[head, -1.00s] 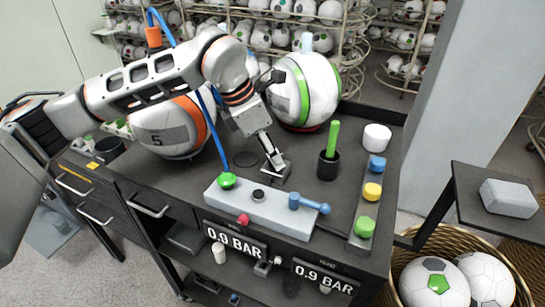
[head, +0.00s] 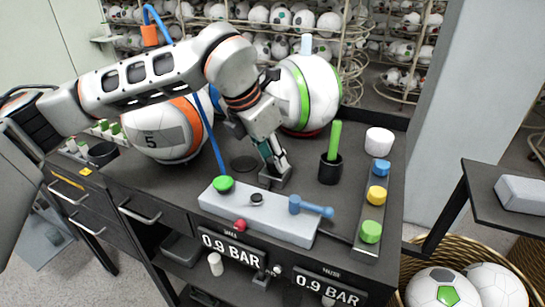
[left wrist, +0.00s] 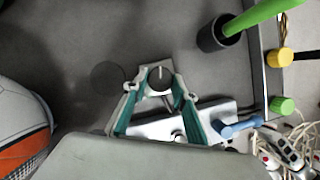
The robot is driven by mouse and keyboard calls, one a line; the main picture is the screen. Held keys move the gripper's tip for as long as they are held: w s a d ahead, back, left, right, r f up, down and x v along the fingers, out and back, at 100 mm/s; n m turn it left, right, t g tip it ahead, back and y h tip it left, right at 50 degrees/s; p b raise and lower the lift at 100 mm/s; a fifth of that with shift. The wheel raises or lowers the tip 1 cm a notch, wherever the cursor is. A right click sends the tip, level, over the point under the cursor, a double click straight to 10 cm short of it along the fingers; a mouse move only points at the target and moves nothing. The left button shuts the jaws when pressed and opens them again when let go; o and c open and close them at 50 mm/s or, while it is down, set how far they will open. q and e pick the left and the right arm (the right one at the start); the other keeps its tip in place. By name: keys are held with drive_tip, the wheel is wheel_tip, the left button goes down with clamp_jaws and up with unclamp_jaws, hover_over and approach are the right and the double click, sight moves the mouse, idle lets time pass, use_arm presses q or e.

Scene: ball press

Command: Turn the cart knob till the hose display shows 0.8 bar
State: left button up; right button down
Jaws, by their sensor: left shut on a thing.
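My left gripper (head: 275,180) reaches down to the cart top behind the grey valve block. In the left wrist view its teal-sided fingers (left wrist: 160,82) close around the round dark cart knob (left wrist: 160,76), which bears a pale pointer line. The knob is hidden by the gripper in the head view. On the cart front, the left display (head: 234,244) reads 0.9 BAR and the right display (head: 327,287) also reads 0.9 BAR. Their small labels are too blurred to tell which is the hose display. My right gripper is out of view.
The grey block (head: 285,230) carries a green cap, a black button and a blue lever (head: 310,207). A black cup (head: 330,170) holds a green stick. Two large balls (head: 160,140) stand behind. Coloured caps (head: 377,195) line the right side.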

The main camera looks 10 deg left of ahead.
use_arm(q)
drive_tip(key=o, duration=1.1)
drive_tip(key=v, duration=1.2)
